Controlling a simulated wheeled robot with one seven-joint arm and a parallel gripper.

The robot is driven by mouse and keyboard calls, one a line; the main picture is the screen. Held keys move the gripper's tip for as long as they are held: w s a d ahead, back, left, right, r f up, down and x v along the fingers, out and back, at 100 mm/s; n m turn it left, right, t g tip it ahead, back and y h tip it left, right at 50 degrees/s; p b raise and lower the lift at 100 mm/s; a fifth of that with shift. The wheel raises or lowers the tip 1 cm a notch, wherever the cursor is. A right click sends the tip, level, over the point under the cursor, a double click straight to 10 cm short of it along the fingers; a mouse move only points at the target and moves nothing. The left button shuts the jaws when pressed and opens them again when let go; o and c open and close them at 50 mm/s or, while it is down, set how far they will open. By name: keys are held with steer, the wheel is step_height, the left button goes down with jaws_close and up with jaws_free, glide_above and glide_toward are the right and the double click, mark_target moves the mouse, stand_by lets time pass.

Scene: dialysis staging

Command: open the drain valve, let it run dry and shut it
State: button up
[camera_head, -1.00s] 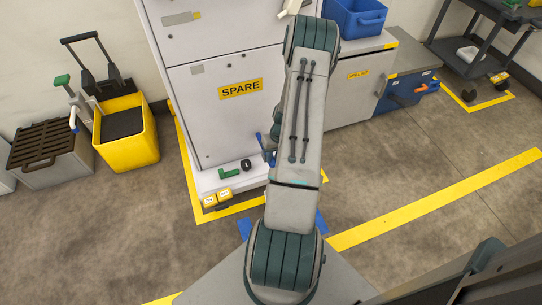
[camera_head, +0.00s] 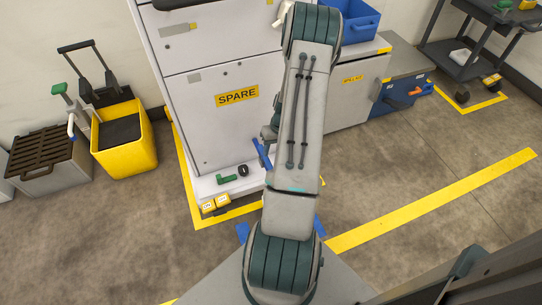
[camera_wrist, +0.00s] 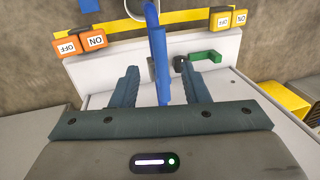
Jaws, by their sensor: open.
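A blue lever (camera_wrist: 159,60) stands between the two fingers of my gripper (camera_wrist: 160,80) in the wrist view. The fingers are open, with a gap on both sides of it. The lever (camera_head: 262,153) also shows just left of my arm in the head view, low at the front of the SPARE cabinet. A green handle (camera_wrist: 206,56) and a black knob (camera_wrist: 181,64) sit to its right in the wrist view. The green handle (camera_head: 226,179) lies on the cabinet's white ledge in the head view. My arm hides most of the gripper there. I cannot tell which part is the drain valve.
An orange ON/OFF box (camera_wrist: 80,43) and a yellow one (camera_wrist: 229,18) flank the ledge. The SPARE cabinet (camera_head: 220,125) rises behind. A yellow bucket (camera_head: 126,150), a grated grey box (camera_head: 45,165) and a green-topped tap (camera_head: 59,88) stand left. Floor at right is open.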

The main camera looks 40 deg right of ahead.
step_height(320, 180, up, 6)
steer(key=d+p, duration=0.1)
steer(key=shift+s+r, duration=0.25)
steer(key=shift+d, duration=0.1)
